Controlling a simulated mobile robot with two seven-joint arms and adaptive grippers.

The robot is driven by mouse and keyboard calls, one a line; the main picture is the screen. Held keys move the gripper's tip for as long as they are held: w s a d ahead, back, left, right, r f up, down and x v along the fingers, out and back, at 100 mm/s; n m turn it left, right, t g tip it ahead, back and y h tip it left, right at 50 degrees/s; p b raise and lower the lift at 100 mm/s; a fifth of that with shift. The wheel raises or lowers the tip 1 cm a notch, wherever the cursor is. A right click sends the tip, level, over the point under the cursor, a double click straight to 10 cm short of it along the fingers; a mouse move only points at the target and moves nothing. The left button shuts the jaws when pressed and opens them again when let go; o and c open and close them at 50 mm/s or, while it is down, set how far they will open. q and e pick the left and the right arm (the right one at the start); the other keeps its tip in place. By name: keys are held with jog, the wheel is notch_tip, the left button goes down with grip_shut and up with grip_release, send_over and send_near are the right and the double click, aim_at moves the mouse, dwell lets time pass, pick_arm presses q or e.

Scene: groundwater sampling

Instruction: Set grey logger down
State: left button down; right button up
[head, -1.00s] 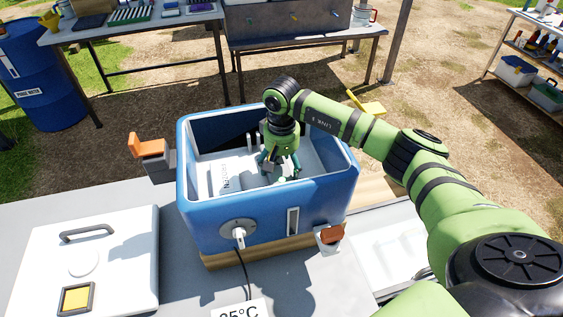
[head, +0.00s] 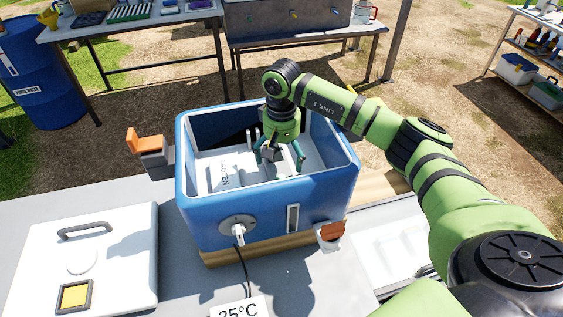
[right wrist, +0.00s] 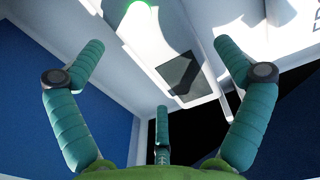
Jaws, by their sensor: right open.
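My right gripper (head: 280,160) is inside the blue open-topped box (head: 270,200), above its white floor. Its green fingers are spread apart and empty, and they also show in the right wrist view (right wrist: 158,75). A pale grey device with a dark screen (right wrist: 180,72) and a green light shows beyond the fingers in the right wrist view, apart from them. It looks like the grey logger. In the head view I cannot make it out clearly behind the gripper. My left gripper is not in view.
The box walls surround the gripper closely. A white lid with a handle (head: 85,232) lies to the left on the grey bench. An orange-topped clamp (head: 150,150) stands at the box's left. A plug (head: 238,232) with a cable is on the box front.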

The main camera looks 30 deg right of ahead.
aim_at(281, 161)
notch_tip(281, 161, up, 10)
jog(key=b, duration=0.2)
jog(key=shift+f, duration=0.25)
dwell(1.4)
